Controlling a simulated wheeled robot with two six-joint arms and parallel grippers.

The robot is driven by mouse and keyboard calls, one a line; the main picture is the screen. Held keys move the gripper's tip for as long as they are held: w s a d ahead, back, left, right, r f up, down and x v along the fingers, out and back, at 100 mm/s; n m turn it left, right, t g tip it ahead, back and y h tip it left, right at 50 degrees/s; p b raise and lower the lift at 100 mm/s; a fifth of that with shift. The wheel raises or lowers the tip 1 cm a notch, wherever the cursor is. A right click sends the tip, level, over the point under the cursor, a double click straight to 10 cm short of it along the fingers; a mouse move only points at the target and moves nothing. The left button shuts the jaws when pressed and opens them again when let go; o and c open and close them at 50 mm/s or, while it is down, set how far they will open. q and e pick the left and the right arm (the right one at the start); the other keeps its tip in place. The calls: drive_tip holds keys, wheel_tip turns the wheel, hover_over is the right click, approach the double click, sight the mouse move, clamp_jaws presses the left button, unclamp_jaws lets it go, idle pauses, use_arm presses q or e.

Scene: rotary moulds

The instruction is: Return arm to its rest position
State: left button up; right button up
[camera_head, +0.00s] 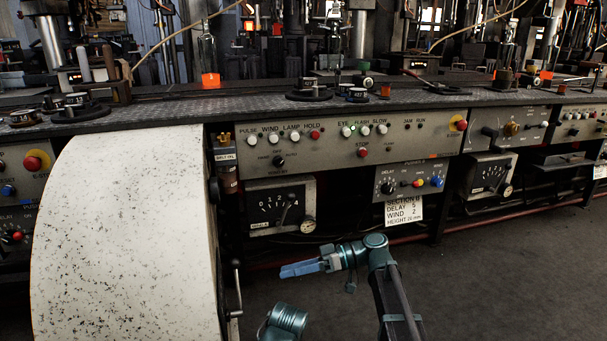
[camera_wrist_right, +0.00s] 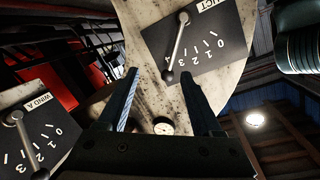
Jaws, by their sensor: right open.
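My right gripper (camera_head: 285,271) is in the lower middle of the head view, its blue fingers pointing left toward the speckled white housing. It is apart from the control panels. In the right wrist view its two fingers (camera_wrist_right: 161,75) stand apart with nothing gripped between them. Beyond them is a speckled plate with a black scale panel (camera_wrist_right: 212,50) and a lever (camera_wrist_right: 178,47) with a dark knob; the fingers look clear of it. My left gripper is not visible in the head view.
A control panel (camera_head: 340,145) with buttons and a dial gauge (camera_head: 278,207) stand behind the gripper. The floor (camera_head: 510,285) at right is clear.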

drive_tip(key=s+d+f+m+t+h, duration=0.1)
drive_tip(key=s+d+f+m+h, duration=0.3)
drive_tip(key=f, duration=0.3)
drive_tip(key=s+d+f+m+t+h, duration=0.1)
drive_tip(key=s+d+f+m+h, duration=0.3)
drive_tip(key=f, duration=0.3)
drive_tip(key=s+d+f+m+t+h, duration=0.1)
drive_tip(key=s+d+f+m+h, duration=0.1)
drive_tip(key=s+d+m+h, duration=0.3)
drive_tip(key=s+d+f+h, duration=0.1)
drive_tip(key=d+f+h, duration=0.1)
drive_tip(key=d, duration=0.6)
drive_tip(key=s+a+r+n+h+p, duration=0.2)
drive_tip(key=s+a+r+n+p, duration=0.25)
drive_tip(key=a+r+p, duration=0.85)
wheel_tip(320, 180, up, 38)
drive_tip(key=d+m+p, duration=0.1)
drive_tip(key=d+p, duration=0.1)
drive_tip(key=p, duration=3.6)
drive_tip(key=shift+s+g, duration=0.35)
drive_tip(key=shift+g, duration=0.05)
